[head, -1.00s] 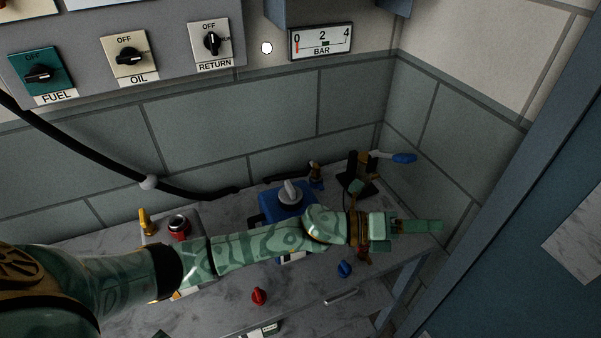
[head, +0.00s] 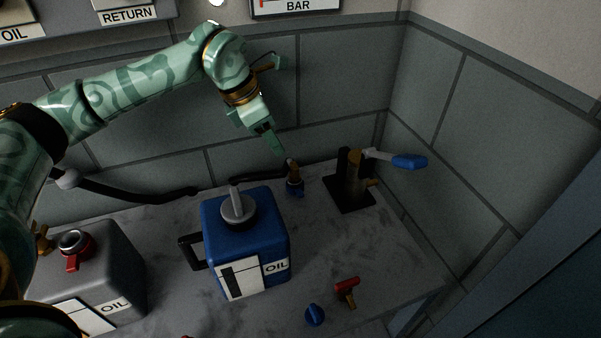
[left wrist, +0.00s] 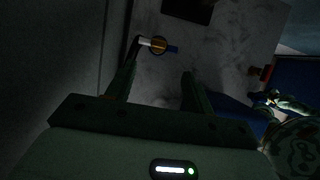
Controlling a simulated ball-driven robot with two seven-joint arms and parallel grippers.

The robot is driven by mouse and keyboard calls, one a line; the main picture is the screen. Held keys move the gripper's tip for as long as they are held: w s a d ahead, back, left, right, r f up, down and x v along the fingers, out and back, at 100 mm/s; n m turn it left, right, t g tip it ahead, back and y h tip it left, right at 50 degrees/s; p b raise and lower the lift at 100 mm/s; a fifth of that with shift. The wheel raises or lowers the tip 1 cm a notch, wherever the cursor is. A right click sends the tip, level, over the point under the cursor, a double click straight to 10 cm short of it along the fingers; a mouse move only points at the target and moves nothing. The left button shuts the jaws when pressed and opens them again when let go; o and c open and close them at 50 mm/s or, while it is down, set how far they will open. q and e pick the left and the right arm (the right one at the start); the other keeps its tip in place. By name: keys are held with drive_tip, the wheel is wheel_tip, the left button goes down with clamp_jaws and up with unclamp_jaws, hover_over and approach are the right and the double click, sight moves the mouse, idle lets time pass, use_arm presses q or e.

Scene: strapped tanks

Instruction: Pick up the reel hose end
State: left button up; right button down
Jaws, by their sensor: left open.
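What looks like the reel hose end is a small brass fitting (head: 293,168) with a blue lower part. It stands at the back of the bench near the wall, behind and right of the blue oil tank (head: 245,235). A dark hose runs to it from the left. My left gripper (head: 272,142) is open and empty, pointing down, just above and left of the fitting. In the left wrist view, the fitting (left wrist: 158,45) shows its brass ring and blue part beyond the open fingertips (left wrist: 158,66). I cannot see contact. My right gripper is not in view.
A lever stand (head: 349,190) with a blue handle is right of the fitting. A grey tank (head: 110,270) with a red cap stands left. A red tee-handle (head: 347,288) and a blue knob (head: 314,315) are in front.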

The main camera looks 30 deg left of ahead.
sight(291, 166)
use_arm(q)
drive_tip(key=b+x, duration=0.2)
drive_tip(key=x, duration=0.4)
drive_tip(key=shift+d+f, duration=0.1)
drive_tip(key=shift+f, duration=0.1)
drive_tip(key=shift+w+f+b, duration=0.2)
drive_tip(key=shift+b, duration=0.15)
drive_tip(key=b+x, duration=0.2)
drive_tip(key=x, duration=0.3)
drive_tip(key=shift+b, duration=0.3)
drive_tip(key=shift+r, duration=0.25)
drive_tip(key=c, duration=1.1)
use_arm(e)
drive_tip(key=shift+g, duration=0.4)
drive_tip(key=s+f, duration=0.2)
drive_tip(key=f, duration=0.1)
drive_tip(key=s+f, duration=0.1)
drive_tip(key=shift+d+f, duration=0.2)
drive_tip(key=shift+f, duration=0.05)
